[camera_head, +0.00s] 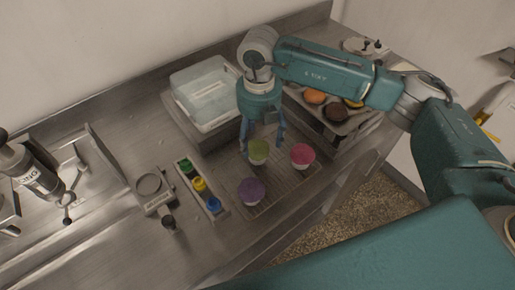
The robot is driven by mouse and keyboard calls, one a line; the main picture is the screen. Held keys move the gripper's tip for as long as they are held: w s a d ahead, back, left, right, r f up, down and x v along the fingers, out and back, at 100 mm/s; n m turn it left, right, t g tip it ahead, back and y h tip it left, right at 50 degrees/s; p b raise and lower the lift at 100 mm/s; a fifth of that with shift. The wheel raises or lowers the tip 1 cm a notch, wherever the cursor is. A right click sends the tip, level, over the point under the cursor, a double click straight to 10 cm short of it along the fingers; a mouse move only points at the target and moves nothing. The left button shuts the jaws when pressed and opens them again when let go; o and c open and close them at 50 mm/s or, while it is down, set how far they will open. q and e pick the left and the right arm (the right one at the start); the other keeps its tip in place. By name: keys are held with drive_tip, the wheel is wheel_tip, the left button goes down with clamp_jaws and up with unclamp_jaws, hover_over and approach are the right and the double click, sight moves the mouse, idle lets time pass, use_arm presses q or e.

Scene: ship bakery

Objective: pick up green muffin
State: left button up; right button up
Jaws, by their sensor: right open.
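The green muffin (259,150) stands upright in a pale cup on a slatted rack (274,184) on the steel counter. A pink muffin (302,154) stands to its right, and a purple muffin (252,190) stands nearer the front edge. My right gripper (261,142) points down over the green muffin. Its fingers are open, one at each side of the muffin's top. I cannot tell whether they touch it. My left gripper is not in view.
A clear plastic tub (205,97) stands behind the rack. A narrow tray (217,206) with green, yellow and blue bottles lies to the left. A tray of baked goods (336,112) is behind right. A metal device (154,193) stands further left.

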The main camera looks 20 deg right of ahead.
sight(257, 145)
drive_tip(key=shift+f+p, duration=0.35)
drive_tip(key=shift+p, duration=0.05)
wheel_tip(257, 145, down, 4)
drive_tip(key=shift+w+a+f+p, duration=0.1)
drive_tip(key=shift+f+p, duration=0.1)
drive_tip(key=shift+p, duration=0.95)
drive_tip(key=shift+f, duration=0.15)
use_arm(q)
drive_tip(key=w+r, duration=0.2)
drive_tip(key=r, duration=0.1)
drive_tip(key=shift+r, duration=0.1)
use_arm(e)
drive_tip(key=c, duration=0.9)
